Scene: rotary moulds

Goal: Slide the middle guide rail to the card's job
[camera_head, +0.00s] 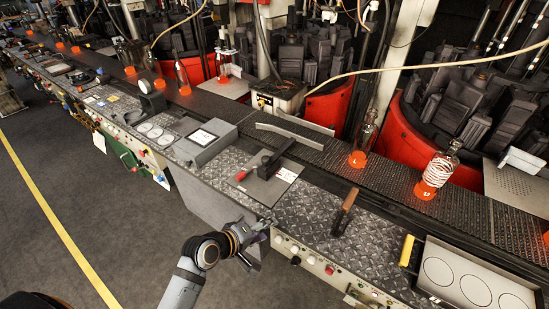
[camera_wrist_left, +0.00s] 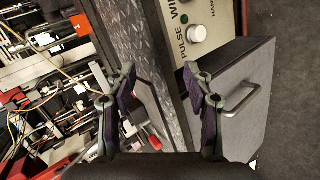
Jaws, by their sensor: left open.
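The middle guide rail is a pale grey strip (camera_head: 290,136) beside the dark conveyor. A black slide arm (camera_head: 268,163) with a red tip (camera_head: 241,176) reaches from it over a flat grey plate (camera_head: 262,189). A small white card (camera_head: 285,175) lies on the plate's right side; its print is too small to read. My left gripper (camera_head: 262,229) is at the counter's front edge, below and apart from the red tip. In the left wrist view its two fingers (camera_wrist_left: 166,100) stand apart with nothing held between them. My right gripper is not in view.
Bottles with orange bases (camera_head: 363,140) stand on the conveyor. A drawer handle (camera_wrist_left: 242,98) projects below the counter.

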